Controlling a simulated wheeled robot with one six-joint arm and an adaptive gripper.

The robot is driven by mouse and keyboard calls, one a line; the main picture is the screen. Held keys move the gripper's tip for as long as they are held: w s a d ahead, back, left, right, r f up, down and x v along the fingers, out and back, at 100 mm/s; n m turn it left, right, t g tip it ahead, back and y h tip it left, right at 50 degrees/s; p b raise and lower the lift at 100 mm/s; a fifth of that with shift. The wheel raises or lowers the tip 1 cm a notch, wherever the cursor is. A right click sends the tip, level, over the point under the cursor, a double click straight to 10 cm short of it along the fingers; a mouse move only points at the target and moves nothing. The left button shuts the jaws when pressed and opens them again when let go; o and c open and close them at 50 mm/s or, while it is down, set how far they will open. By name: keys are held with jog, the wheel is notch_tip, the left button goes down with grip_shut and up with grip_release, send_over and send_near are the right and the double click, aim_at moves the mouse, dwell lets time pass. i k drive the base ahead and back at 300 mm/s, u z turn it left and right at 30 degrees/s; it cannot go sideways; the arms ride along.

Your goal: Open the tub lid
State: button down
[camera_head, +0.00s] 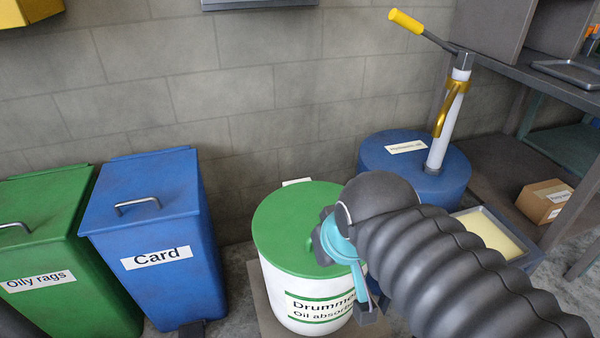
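The tub (310,305) is white with green bands and a label whose visible text reads "Drumme" and "Oil absorb". Its round green lid (285,235) lies flat on top and looks closed. My gripper (335,247) is over the right part of the lid, mostly hidden behind my dark ribbed arm; only some dark and cyan parts show. I cannot tell whether it touches the lid, or whether its fingers are open or shut. A small pale tab (296,182) shows at the lid's back edge.
A blue "Card" bin (150,245) and a green "Oily rags" bin (60,250) stand left. A blue drum (400,165) with a hand pump (448,115) stands behind right. A tray (487,235) and cardboard box (545,200) are right. A block wall (240,90) runs behind.

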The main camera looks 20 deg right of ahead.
aim_at(283, 224)
jog(key=k, duration=0.5)
jog(key=z, duration=1.45)
jog(key=k, duration=0.9)
jog(key=u, duration=0.85)
jog(key=i, duration=0.5)
